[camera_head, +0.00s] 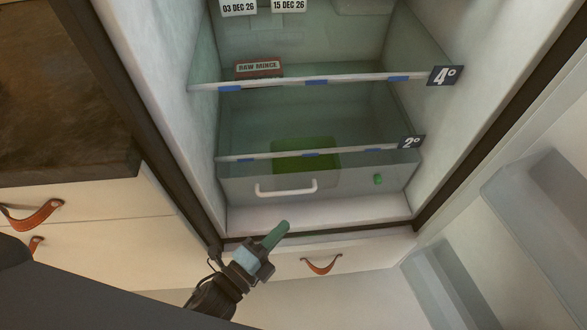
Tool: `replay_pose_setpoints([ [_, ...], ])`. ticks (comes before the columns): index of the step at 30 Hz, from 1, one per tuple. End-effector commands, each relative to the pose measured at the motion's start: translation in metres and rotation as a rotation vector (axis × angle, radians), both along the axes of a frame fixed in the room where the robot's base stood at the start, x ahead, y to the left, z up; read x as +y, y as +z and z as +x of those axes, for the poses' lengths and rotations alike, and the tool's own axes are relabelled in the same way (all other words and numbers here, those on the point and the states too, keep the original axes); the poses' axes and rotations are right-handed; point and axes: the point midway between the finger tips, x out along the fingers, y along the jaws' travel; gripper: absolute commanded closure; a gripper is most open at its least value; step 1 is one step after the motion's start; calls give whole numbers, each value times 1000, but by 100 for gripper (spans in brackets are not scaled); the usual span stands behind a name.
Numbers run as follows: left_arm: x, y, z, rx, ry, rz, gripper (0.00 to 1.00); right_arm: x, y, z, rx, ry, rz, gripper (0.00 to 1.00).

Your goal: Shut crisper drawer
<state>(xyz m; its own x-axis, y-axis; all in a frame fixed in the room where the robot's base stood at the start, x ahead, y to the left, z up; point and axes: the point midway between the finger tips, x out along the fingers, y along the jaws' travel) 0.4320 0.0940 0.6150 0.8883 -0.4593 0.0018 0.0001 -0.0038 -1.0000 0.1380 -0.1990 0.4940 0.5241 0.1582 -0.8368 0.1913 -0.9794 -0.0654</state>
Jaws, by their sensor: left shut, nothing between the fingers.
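The crisper drawer (340,186) is the clear, greyish drawer at the bottom of the open fridge. My right gripper is not in view.
A shelf (310,82) above holds a pack labelled raw mince (259,68). The open fridge door with bins (540,200) stands at the right. Cabinet drawers with leather pulls (36,216) stand at the left, and another pull (321,265) is below the fridge.

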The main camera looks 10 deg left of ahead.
Motion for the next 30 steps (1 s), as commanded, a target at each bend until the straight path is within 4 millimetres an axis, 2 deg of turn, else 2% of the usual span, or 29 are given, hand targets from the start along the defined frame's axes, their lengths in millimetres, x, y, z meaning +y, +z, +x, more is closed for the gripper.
replay_pose_setpoints([
  [7,-4,1,-8,2,6,2,100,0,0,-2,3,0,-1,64],
  [14,-7,1,-1,0,6,1,100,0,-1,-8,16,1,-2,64],
  [20,-20,2,26,-1,6,0,100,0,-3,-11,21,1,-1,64],
  [30,-49,1,82,0,5,0,100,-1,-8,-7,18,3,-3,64],
])
